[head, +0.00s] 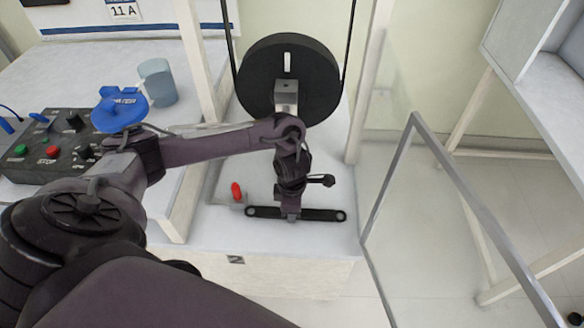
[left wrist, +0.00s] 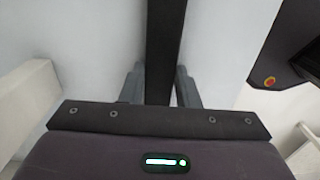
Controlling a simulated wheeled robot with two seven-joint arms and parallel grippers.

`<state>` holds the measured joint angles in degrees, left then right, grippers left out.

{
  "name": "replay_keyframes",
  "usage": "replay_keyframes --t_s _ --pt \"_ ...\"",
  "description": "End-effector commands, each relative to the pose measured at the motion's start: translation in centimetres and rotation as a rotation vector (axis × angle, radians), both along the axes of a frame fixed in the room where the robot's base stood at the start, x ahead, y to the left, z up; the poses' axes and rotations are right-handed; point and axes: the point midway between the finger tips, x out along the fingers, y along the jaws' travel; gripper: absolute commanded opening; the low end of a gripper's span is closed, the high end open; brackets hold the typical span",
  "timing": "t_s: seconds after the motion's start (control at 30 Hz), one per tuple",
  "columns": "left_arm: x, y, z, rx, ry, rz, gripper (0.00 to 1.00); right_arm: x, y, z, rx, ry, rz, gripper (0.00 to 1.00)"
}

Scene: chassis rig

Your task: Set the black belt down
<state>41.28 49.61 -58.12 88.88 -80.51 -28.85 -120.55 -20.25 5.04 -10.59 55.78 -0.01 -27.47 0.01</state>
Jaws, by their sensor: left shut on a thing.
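The black belt (head: 323,214) is a flat dark strip with rounded ends, each with a light hole. It lies crosswise at the front of the white bench top. My left gripper (head: 291,214) reaches down over its middle and is shut on it. In the left wrist view the belt (left wrist: 166,45) runs as a dark band down between the two grey fingers (left wrist: 161,88). Its lower part is hidden by the gripper body. I cannot tell whether the belt touches the bench surface. My right gripper is not in view.
A black wheel (head: 262,62) stands behind my gripper, with a dark band rising on each side. A small red-topped peg (head: 236,191) is just left of the belt. A control box (head: 40,150) and blue cup (head: 158,82) stand left. A framed clear panel (head: 455,180) is right.

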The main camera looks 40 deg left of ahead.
Motion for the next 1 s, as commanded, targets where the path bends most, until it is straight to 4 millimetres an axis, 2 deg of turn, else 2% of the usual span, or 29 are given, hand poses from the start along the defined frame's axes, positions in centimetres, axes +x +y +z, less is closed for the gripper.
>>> replay_keyframes --t_s 0.2,0.23,0.4,0.77,0.93,1.0 --pt "0.0 0.0 -0.3 0.000 0.000 0.000 0.04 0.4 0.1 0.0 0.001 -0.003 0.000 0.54" --pt "0.0 0.0 -0.2 0.000 0.000 0.000 0.31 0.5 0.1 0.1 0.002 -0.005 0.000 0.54" --pt "0.0 0.0 -0.2 0.000 0.000 0.000 0.50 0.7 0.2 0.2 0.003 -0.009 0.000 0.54" --pt "0.0 0.0 0.3 0.000 0.000 0.000 0.50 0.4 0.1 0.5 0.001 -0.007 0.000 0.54" --pt "0.2 0.0 3.3 0.000 -0.006 -0.002 0.50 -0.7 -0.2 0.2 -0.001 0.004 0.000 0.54" --pt "0.2 0.1 5.0 0.001 -0.006 -0.002 0.50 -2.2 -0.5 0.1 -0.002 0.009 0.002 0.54"
